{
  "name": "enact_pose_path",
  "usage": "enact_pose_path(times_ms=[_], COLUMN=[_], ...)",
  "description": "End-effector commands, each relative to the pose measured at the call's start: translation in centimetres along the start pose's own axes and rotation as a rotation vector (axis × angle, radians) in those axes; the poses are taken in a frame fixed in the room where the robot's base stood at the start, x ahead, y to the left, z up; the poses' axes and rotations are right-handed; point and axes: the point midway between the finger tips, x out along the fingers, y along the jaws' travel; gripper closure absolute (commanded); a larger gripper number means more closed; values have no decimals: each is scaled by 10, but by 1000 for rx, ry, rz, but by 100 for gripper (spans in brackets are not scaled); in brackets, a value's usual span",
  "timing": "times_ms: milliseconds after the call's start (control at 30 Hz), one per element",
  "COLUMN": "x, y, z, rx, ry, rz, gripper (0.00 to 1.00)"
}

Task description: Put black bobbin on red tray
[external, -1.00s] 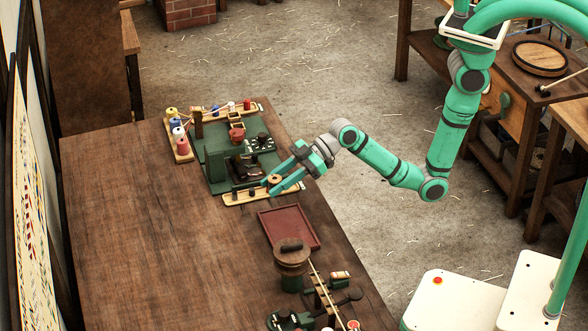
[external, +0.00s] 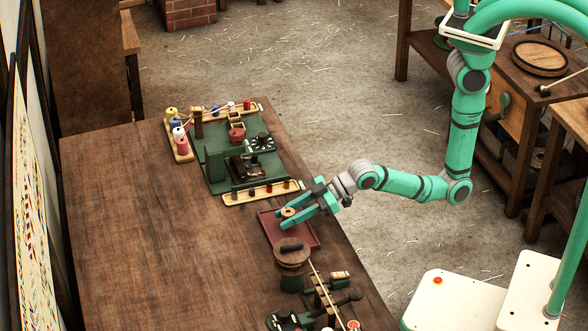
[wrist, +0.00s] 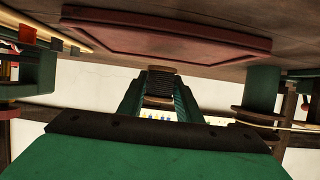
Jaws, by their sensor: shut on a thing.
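The black bobbin (external: 288,211) is between the fingers of my gripper (external: 287,217). In the external view only its pale wooden end shows clearly. In the wrist view the bobbin (wrist: 160,84) shows dark ribbed winding between wooden ends, with a green finger on each side. My gripper (wrist: 160,92) is shut on it. The red tray (external: 304,240) lies flat on the table; my gripper and the bobbin are over it in the external view. The wrist view shows the tray (wrist: 165,38) at the top, with a gap between it and the bobbin.
A wooden strip with several dark pegs (external: 262,192) lies behind the tray, by a green machine base (external: 215,172). A round wooden-topped green drum (external: 292,256) stands close in front of the tray. The table's left part (external: 150,230) is clear.

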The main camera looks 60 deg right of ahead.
Motion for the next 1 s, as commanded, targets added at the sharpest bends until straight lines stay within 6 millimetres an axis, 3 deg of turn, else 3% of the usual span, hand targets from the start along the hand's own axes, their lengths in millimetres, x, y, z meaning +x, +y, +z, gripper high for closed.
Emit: enact_pose_path(times_ms=[167,567,600,667,1000], x=[8,9,9,9,9], y=[0,0,0,0,0], z=[19,22,22,22,20], rx=[0,-1,-1,-1,-1], ry=[-2,-1,0,0,0], rz=[-1,0,0,0,-1], gripper=[90,90,64,50,50])
